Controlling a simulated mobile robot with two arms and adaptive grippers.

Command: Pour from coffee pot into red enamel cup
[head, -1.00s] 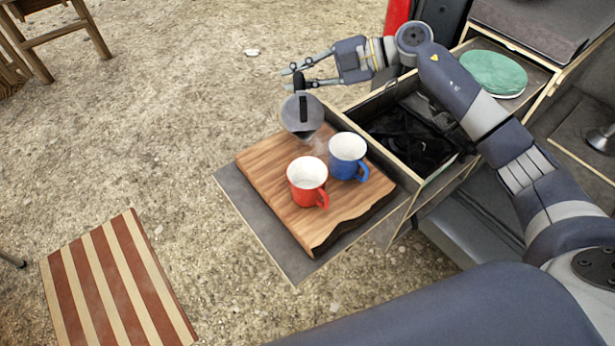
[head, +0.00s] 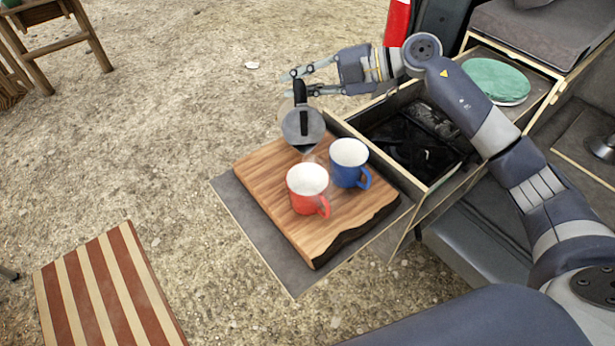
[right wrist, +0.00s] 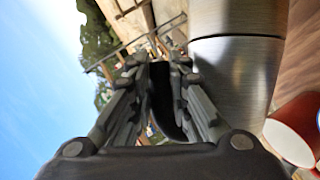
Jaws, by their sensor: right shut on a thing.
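The steel coffee pot (head: 302,126) is at the back left of the wooden board (head: 270,165), tilted toward the cups. My right gripper (head: 296,86) is shut on the pot's black handle, and in the right wrist view its fingers (right wrist: 168,95) close around that handle beside the steel body (right wrist: 235,70). The red enamel cup (head: 308,188) stands upright on the board, just in front of the pot. It also shows at the right edge of the right wrist view (right wrist: 294,130). Whether liquid leaves the pot is too small to tell. My left gripper is not in view.
A blue cup (head: 350,162) stands beside the red cup, to its right and slightly behind. An open drawer (head: 388,185) with dark contents adjoins the board. A green round lid or plate (head: 496,80) lies farther right. A striped stool (head: 105,290) stands front left.

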